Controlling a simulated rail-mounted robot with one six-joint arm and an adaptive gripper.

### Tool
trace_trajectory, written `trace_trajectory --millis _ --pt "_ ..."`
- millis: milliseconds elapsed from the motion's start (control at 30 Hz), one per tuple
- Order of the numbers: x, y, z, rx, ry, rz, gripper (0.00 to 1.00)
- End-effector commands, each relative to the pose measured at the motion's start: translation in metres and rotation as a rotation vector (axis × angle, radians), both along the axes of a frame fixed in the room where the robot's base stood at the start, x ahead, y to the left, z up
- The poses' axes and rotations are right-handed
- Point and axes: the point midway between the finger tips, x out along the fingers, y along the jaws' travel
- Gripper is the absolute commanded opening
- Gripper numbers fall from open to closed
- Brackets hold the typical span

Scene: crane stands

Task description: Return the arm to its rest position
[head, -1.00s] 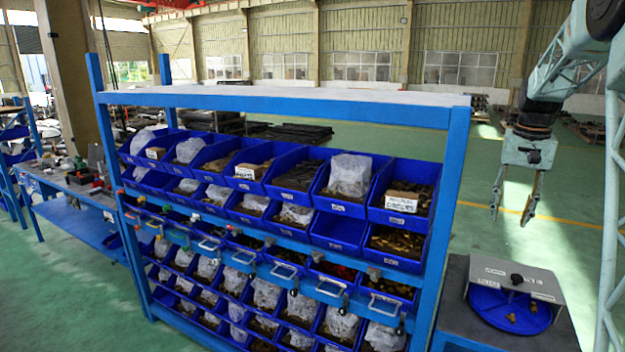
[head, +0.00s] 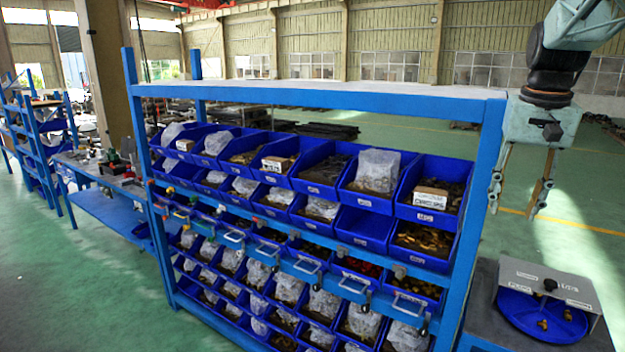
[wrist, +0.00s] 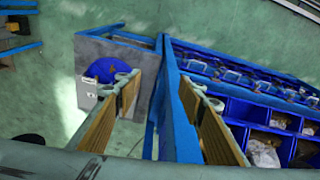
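My gripper (head: 517,200) hangs with its fingers pointing down at the right of the head view, beside the right end post of the blue rack. Its two fingers are spread apart with nothing between them. In the wrist view the two fingers of my gripper (wrist: 165,95) also stand apart and empty, with the rack post and the floor seen between and below them.
A blue rack (head: 320,92) holds rows of blue bins with parts and bags. A grey stand with a blue round tray (head: 530,318) is below my gripper; the tray also shows in the wrist view (wrist: 103,70). A workbench (head: 100,205) stands left. Green floor is open behind.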

Motion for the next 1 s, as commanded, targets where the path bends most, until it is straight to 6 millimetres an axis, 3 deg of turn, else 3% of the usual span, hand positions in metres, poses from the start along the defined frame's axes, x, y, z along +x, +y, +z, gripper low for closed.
trace_trajectory --millis 500,1000 --pt "-0.074 0.082 0.014 -0.016 -0.039 0.101 0.37" --pt "-0.153 0.147 0.010 -0.030 -0.076 0.195 0.37"
